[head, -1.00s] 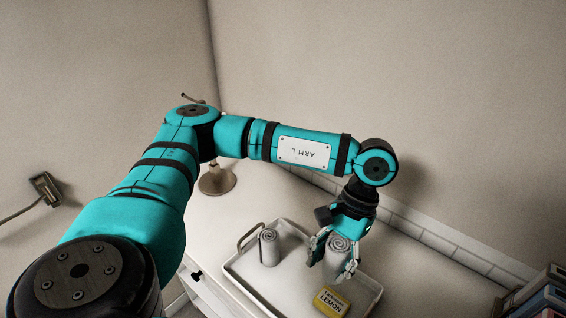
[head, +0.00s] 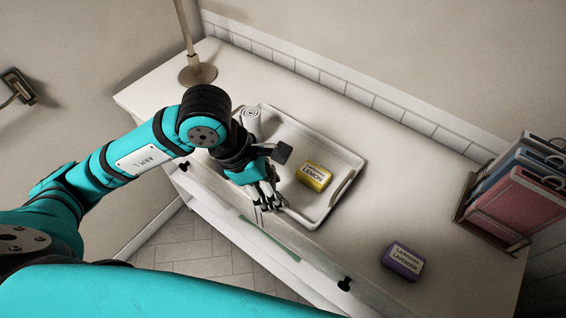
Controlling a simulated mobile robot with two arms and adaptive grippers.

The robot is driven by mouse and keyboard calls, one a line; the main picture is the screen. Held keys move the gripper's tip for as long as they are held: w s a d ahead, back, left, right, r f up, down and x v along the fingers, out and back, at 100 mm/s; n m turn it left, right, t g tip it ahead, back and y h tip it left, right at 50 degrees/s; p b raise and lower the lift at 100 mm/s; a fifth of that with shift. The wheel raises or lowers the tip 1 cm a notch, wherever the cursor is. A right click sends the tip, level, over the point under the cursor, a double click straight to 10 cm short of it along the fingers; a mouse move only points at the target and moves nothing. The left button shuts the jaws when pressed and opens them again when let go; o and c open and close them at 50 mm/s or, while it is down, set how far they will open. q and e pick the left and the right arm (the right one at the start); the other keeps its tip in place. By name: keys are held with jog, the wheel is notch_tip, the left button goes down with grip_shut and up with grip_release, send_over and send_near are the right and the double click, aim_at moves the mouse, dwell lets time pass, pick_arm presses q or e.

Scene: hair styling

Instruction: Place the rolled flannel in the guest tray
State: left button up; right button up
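The guest tray (head: 345,160) is a pale shallow tray with raised rims and an end handle, lying on the white cabinet top. One rolled grey-white flannel (head: 250,117) stands at its far left corner, partly hidden by my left arm. A yellow lemon soap (head: 313,177) lies in the tray. My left gripper (head: 270,198) is low over the tray's near left side, left of the soap. Its fingers point down and toward the near rim. No second flannel can be made out; the hand and wrist hide what is under them. My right gripper is out of view.
A purple lavender soap (head: 403,261) lies on the cabinet top (head: 440,190), right of the tray. A lamp base (head: 198,72) stands at the back left. The top between tray and rack is mostly clear.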

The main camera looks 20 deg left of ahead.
pick_arm(q)
jog(key=shift+n, duration=0.6)
jog(key=shift+w+a+t, duration=0.1)
jog(key=shift+w+t, duration=0.15)
jog(key=shift+t, duration=0.05)
jog(key=shift+n, duration=0.3)
jog(key=w+f+p, duration=0.1)
jog(key=w+p, duration=0.1)
jog(key=w, duration=0.3)
jog(key=w+a+f+p, duration=0.1)
jog(key=w+p, duration=0.1)
jog(key=w, duration=0.3)
jog(key=w+a+f+p, duration=0.1)
jog(key=w+f+p, duration=0.1)
jog(key=w, duration=0.3)
jog(key=shift+w, duration=0.2)
jog(key=shift+f, duration=0.4)
jog(key=shift+f+y, duration=0.1)
jog(key=shift+y, duration=0.2)
